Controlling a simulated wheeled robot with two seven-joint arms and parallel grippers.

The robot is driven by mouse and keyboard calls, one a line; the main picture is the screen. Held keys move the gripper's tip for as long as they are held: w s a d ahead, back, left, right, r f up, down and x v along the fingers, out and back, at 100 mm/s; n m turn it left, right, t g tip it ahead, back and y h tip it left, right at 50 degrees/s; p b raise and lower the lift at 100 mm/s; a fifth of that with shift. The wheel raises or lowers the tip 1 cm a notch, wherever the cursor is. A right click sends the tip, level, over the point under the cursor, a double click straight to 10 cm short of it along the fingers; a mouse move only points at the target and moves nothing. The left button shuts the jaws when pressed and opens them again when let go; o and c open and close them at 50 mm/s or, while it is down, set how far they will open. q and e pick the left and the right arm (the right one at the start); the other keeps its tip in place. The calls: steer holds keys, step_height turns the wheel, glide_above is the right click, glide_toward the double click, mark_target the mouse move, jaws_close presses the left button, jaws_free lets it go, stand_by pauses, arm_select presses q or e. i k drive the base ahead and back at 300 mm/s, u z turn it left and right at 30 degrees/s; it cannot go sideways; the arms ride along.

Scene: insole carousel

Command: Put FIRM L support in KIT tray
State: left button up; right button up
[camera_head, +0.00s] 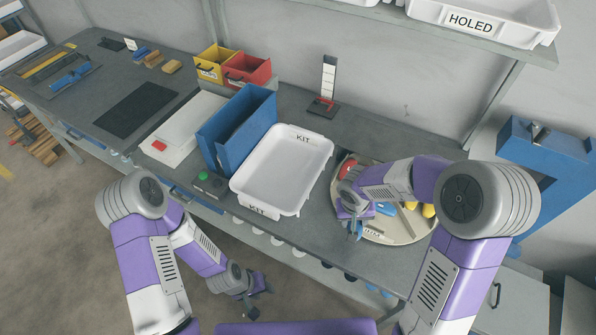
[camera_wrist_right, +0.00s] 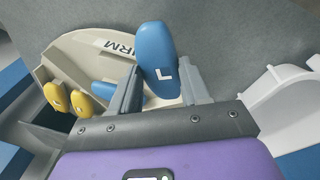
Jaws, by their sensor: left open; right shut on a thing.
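My right gripper (camera_head: 350,212) is over the front left of the round carousel (camera_head: 405,236). In the right wrist view its fingers (camera_wrist_right: 158,82) are shut on a blue support (camera_wrist_right: 155,45) marked L. The carousel's cream rim (camera_wrist_right: 88,42) shows behind it with the word FIRM. Another blue piece (camera_wrist_right: 104,90) lies in the carousel. The white KIT tray (camera_head: 322,152) is on the bench left of the carousel and looks empty. My left gripper (camera_head: 250,305) is open and empty, low in front of the bench.
A tall blue holder (camera_head: 222,135) stands just left of the tray. Red (camera_head: 250,68) and yellow (camera_head: 211,62) bins are behind it. A small post (camera_head: 328,78) stands behind the tray.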

mark_target(272, 169)
steer(key=z, duration=1.3)
steer(key=k, duration=0.8)
steer(key=u, duration=1.45)
steer(key=i, duration=0.5)
steer(key=z, duration=0.05)
